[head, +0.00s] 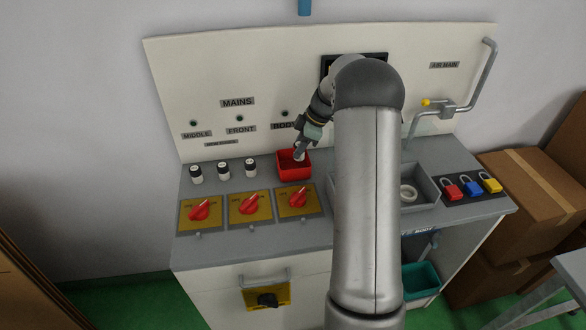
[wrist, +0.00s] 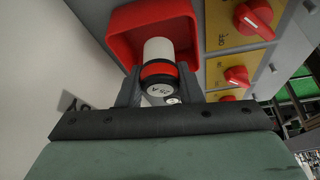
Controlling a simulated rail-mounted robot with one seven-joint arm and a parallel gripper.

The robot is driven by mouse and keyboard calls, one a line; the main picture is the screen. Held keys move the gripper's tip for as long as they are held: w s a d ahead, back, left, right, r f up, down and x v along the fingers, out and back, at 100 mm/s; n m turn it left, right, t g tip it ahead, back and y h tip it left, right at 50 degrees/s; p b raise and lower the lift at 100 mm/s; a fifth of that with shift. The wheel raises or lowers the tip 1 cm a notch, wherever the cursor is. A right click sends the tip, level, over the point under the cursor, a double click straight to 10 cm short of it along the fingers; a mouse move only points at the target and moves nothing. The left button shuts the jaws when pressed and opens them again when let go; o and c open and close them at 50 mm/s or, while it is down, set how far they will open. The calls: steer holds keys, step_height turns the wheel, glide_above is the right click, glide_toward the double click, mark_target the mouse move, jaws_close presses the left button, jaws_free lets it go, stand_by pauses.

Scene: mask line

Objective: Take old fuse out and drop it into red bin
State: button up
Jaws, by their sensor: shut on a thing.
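The red bin (head: 292,170) stands on the grey bench top, right of the row of fuses. My gripper (head: 299,156) is at the bin, pointing down over its opening. In the wrist view my gripper (wrist: 158,92) is shut on a fuse (wrist: 158,50), a white cylinder with a red band and a dark, lettered end cap. The fuse's far end points into the red bin (wrist: 122,30). Whether the fuse touches the bin floor I cannot tell.
Several black-and-white fuses (head: 223,168) stand left of the bin. Red rotary switches (head: 249,204) on yellow plates line the front. A grey tray (head: 426,188) with a white ring and coloured padlocks (head: 471,188) are to the right. The upright panel (head: 220,80) rises behind.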

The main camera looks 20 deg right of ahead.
steer(key=shift+f, duration=1.15)
steer(key=o, duration=1.1)
steer(key=shift+c, duration=0.2)
steer(key=shift+r+b, duration=0.15)
steer(key=shift+b, duration=0.2)
steer(key=shift+r, duration=0.35)
steer(key=r, duration=0.1)
steer(key=r+b, duration=0.1)
steer(key=shift+s+r, duration=0.2)
steer(key=shift+r, duration=0.2)
steer(key=s+a+r+b, duration=0.3)
steer(key=s+r, duration=0.6)
steer(key=s, duration=0.4)
steer(key=shift+a+r+b, duration=0.15)
steer(key=shift+a+b, duration=0.25)
steer(key=shift+b, duration=0.15)
